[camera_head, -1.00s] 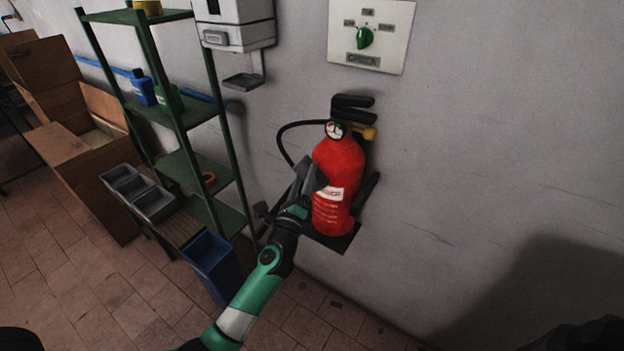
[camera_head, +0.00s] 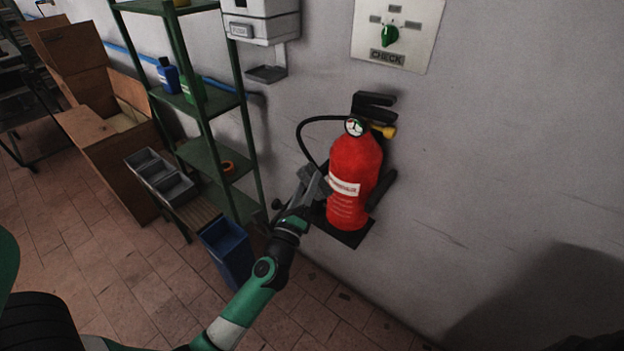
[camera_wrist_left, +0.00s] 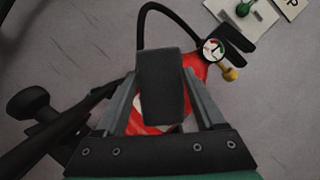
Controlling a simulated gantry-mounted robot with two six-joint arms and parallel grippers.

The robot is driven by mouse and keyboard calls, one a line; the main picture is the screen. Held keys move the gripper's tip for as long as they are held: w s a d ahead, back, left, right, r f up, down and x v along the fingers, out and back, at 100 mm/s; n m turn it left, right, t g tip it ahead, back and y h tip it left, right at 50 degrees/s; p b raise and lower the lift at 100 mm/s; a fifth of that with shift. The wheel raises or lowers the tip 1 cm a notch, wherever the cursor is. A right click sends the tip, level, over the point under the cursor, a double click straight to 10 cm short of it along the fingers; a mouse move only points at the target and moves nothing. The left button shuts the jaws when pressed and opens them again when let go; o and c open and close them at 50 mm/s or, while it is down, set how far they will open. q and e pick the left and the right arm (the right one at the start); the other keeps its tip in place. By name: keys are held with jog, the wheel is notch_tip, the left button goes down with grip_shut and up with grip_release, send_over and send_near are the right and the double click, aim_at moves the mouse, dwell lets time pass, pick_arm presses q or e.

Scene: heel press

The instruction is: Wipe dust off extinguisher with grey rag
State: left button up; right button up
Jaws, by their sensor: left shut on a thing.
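The red extinguisher (camera_head: 355,178) stands upright on a dark wall bracket, with a pale label, a gauge and a black hose. It also shows in the left wrist view (camera_wrist_left: 188,66), partly hidden behind the rag. My left gripper (camera_head: 316,182) is at the extinguisher's left side, near label height. In the left wrist view its fingers are shut on a dark grey rag (camera_wrist_left: 161,88), which sits between them in front of the red body. I cannot tell whether the rag touches the extinguisher. No dust stands out clearly. My right gripper is not in view.
A green metal shelf (camera_head: 205,104) with bottles stands left of the extinguisher. A blue bin (camera_head: 228,252) and grey trays (camera_head: 160,176) are below it. A white switch panel (camera_head: 398,32) is on the wall above. The wall to the right is clear.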

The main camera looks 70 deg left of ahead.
pick_arm(q)
jog(key=shift+s+d, duration=0.35)
jog(key=shift+s, duration=0.3)
jog(key=shift+s+d, duration=0.35)
jog(key=shift+s, duration=0.3)
